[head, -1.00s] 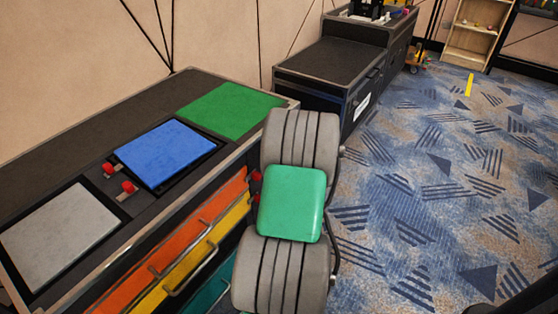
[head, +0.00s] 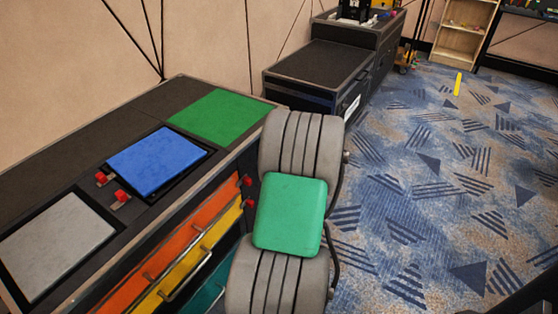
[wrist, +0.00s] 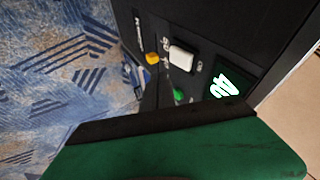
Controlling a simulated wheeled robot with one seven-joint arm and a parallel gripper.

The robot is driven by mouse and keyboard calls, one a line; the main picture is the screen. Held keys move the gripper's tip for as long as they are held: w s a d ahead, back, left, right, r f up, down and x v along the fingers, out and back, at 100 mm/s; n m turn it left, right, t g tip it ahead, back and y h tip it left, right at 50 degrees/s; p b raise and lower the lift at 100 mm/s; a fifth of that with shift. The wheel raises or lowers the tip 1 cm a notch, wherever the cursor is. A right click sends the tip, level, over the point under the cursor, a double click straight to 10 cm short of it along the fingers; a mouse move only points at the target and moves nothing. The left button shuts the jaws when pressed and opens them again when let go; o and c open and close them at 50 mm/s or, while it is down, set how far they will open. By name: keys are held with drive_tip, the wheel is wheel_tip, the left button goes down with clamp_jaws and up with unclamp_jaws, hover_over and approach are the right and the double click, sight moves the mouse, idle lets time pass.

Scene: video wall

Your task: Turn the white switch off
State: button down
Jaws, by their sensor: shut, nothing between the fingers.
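The white switch (wrist: 181,57) is a small block on a dark panel in the wrist view, with small white lettering beside it. Its exact tilt is too small to tell. A yellow button (wrist: 152,58) is to its left and a green button (wrist: 179,95) is below it. A lit display (wrist: 230,85) is to the lower right. The switch does not show in the head view. There, my grey and green arm blocks the middle. My gripper's fingers cannot be made out in either view.
A dark counter at left carries a white panel (head: 54,243), a blue panel (head: 157,160), a green panel (head: 221,115) and red knobs. Its front has colored drawers (head: 190,243). A second dark counter (head: 318,72) stands behind. Carpet at right (head: 430,190) is open.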

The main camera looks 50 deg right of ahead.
drive_tip(key=p+v, duration=0.1)
drive_tip(key=v, duration=0.7)
drive_tip(key=shift+w+a+r, duration=0.2)
drive_tip(key=shift+w+r, duration=0.1)
drive_tip(key=shift+w, duration=0.05)
drive_tip(key=b, duration=0.2)
drive_tip(key=f+b, duration=0.1)
drive_tip(key=b, duration=0.1)
drive_tip(key=shift+s+a+g, duration=0.1)
drive_tip(key=shift+s+g, duration=0.1)
drive_tip(key=shift+g, duration=0.2)
drive_tip(key=shift+f, duration=0.1)
drive_tip(key=w+d+f+b, duration=0.3)
drive_tip(key=w+f, duration=0.5)
drive_tip(key=f, duration=0.1)
drive_tip(key=shift+w, duration=0.3)
